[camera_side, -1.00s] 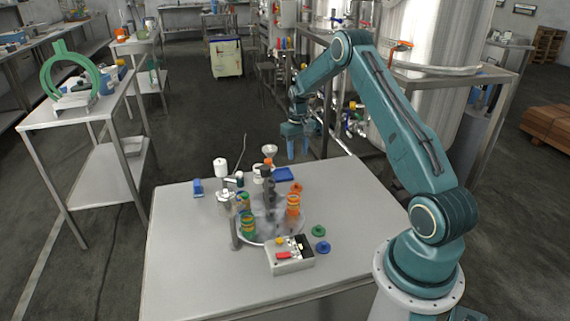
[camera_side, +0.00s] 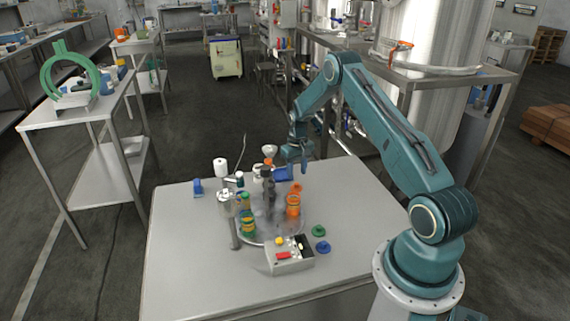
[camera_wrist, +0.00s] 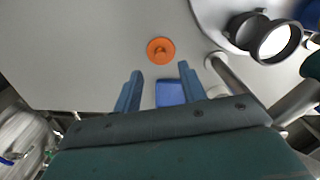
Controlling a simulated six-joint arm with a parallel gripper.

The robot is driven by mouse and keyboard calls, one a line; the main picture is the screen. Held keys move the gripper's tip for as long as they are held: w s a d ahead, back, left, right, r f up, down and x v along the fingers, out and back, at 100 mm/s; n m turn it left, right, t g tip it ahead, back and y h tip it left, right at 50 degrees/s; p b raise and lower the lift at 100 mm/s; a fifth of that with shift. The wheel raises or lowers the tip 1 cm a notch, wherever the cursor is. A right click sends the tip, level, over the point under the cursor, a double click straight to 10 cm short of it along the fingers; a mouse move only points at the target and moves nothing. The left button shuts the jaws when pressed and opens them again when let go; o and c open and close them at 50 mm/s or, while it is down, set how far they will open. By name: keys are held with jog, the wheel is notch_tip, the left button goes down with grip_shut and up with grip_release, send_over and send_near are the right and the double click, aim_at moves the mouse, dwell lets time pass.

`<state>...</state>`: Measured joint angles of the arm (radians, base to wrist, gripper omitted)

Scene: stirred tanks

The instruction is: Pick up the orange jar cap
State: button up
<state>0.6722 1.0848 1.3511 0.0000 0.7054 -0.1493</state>
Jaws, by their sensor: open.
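The orange jar cap (camera_wrist: 160,50) lies flat on the grey table with its small knob up. In the wrist view it is a little beyond my fingertips, roughly in line with the gap between them. In the side view the cap (camera_side: 296,187) shows near the table's far edge, behind the orange jar. My gripper (camera_wrist: 160,72) is open and empty. In the side view my gripper (camera_side: 297,168) points down above the far part of the table, close to the cap but apart from it.
A blue tray (camera_wrist: 170,93) lies below my fingers. The stirred-tank setup with a round plate (camera_wrist: 210,25) and several jars stands beside the cap. Green (camera_side: 319,231) and blue (camera_side: 323,247) caps lie near the control box (camera_side: 289,256).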

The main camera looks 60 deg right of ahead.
aim_at(296, 183)
jog(key=shift+a+f, duration=0.2)
jog(key=shift+f, duration=2.2)
grip_shut()
